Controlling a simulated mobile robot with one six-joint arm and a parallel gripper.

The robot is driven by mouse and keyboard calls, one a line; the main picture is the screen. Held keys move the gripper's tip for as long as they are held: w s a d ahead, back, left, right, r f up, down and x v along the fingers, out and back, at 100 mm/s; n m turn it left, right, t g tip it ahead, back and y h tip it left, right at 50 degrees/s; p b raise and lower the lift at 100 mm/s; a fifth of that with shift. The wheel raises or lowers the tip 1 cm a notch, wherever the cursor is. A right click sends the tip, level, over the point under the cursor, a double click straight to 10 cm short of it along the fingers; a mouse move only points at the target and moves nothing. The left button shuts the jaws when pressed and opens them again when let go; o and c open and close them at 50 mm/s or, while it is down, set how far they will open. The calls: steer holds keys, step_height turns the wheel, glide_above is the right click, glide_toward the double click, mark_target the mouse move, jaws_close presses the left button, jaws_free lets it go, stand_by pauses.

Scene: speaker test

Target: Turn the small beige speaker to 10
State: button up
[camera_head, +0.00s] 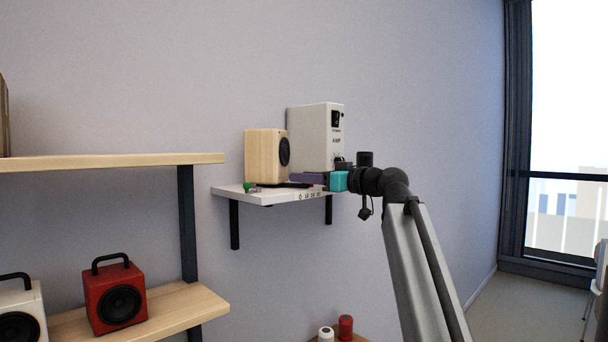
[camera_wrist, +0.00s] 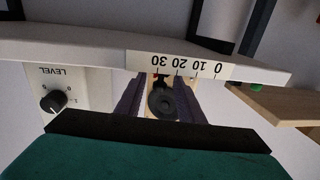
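The small beige speaker (camera_head: 263,158) stands upright on a white shelf (camera_head: 228,190), its dark round cone facing right. In the upside-down wrist view its black cone (camera_wrist: 162,104) shows between my fingers, and a dark pointer-like part lies by the 30 end of the number strip (camera_wrist: 197,65). The strip reads 0, 10, 20, 30 on the shelf's edge. My gripper (camera_head: 308,178), with purple fingers and a teal body, is at the shelf's right end, beside the speaker. In the wrist view its fingers (camera_wrist: 158,84) are apart. Contact with the speaker cannot be told.
A white amp box (camera_head: 312,135) stands behind the speaker; its LEVEL knob (camera_wrist: 52,101) shows in the wrist view. A small green object (camera_head: 250,187) sits at the shelf's left. A wooden rack (camera_head: 190,300) at left holds a red speaker (camera_head: 115,296) and a white speaker (camera_head: 20,315).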

steer(key=shift+w+a, duration=0.25)
steer(key=shift+a, duration=0.1)
jaws_close()
